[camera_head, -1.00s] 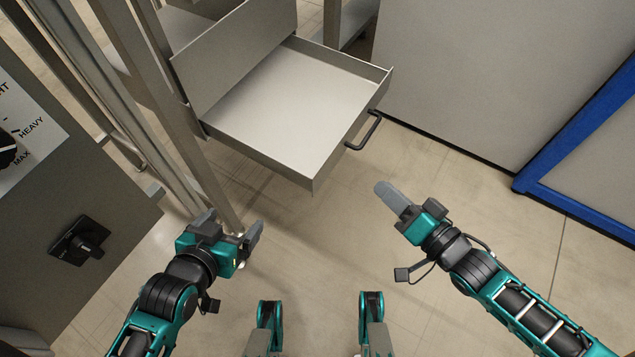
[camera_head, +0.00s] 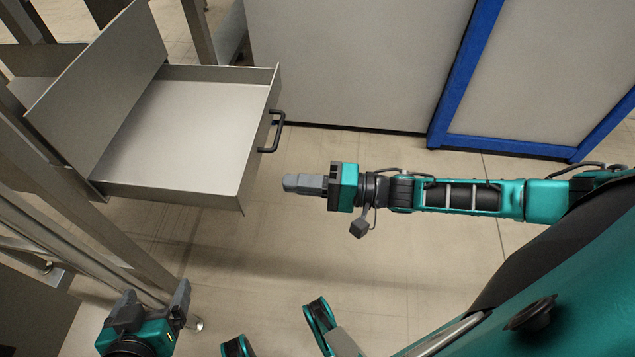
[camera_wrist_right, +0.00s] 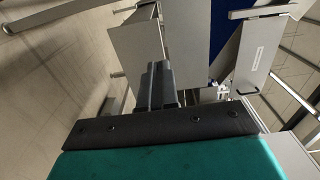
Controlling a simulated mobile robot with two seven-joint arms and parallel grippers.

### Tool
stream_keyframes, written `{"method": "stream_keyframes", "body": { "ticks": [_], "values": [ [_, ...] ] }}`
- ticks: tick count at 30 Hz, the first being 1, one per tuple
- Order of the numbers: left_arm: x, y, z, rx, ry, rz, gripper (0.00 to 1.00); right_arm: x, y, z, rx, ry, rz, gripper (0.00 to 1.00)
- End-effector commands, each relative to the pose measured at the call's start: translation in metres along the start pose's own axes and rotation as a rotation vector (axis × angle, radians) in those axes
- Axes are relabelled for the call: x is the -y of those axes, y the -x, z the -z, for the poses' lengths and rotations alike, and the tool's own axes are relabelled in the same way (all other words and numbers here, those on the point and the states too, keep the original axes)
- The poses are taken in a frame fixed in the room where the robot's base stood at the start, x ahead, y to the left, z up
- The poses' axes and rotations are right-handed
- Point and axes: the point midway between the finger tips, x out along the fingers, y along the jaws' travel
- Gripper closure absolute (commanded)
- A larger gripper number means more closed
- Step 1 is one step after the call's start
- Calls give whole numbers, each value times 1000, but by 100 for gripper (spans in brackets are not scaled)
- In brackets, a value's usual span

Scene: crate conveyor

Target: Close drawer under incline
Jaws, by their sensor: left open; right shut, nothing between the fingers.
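The drawer (camera_head: 178,187) is a grey metal box, pulled open, at the upper left of the head view. Its inside is empty where it shows. A black bar handle (camera_head: 280,133) is on its right-hand front face. The sloping grey metal plate (camera_head: 95,80) rises over the drawer's left part and hides it. My right gripper (camera_head: 288,183) is shut and empty, pointing left, apart from the drawer and just below the handle in the picture. Its closed fingers (camera_wrist_right: 157,85) show in the right wrist view. My left gripper (camera_head: 153,306) is open and empty, below the drawer at lower left.
Metal frame legs (camera_head: 85,215) stand at the left, close to my left gripper. A grey panel (camera_head: 350,60) and a blue-framed panel (camera_head: 455,85) stand behind and to the right. Open floor (camera_head: 400,260) lies between the drawer and my body.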

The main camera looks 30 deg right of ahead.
Motion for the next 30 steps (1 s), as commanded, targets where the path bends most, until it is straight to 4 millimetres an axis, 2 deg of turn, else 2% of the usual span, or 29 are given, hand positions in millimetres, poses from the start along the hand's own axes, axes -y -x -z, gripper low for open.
{"method": "stream_keyframes", "body": {
  "ticks": [1,6,12,30],
  "values": [
    [-1,-2,-4,3,3,-1,9,0,-13,0,1,0,6,100],
    [-3,-6,-9,9,12,-4,9,-2,-46,0,0,0,3,100],
    [-5,-6,-9,10,16,-9,9,-1,-68,0,0,1,1,100],
    [-6,-5,-6,8,11,-12,9,1,-77,-4,0,-1,0,100]
  ]
}}
